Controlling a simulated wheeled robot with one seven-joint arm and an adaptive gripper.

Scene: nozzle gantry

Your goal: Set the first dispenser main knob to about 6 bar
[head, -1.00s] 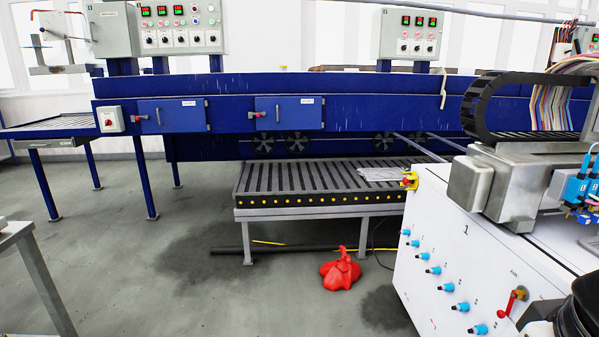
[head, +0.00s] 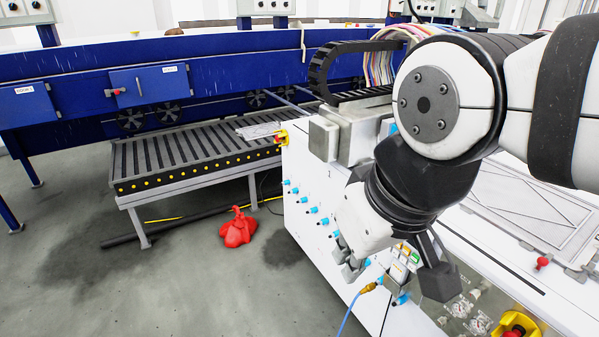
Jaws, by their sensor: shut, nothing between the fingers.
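The white dispenser cabinet (head: 308,240) stands right of centre. A row of small blue knobs (head: 314,210) runs down its front face. My arm reaches in from the right, and my gripper (head: 350,270) points down in front of the lower part of that row. Its fingers are small and partly lost against the cabinet; they are shut and hold nothing. I cannot tell whether they touch a knob. More blue knobs (head: 403,300) show just right of the gripper.
Round gauges (head: 460,306) and a yellow-and-red stop button (head: 515,327) are at the lower right. A roller conveyor (head: 190,160) stands at the left, before a blue machine (head: 220,75). A red bundle (head: 238,230) lies on the floor. The floor at lower left is clear.

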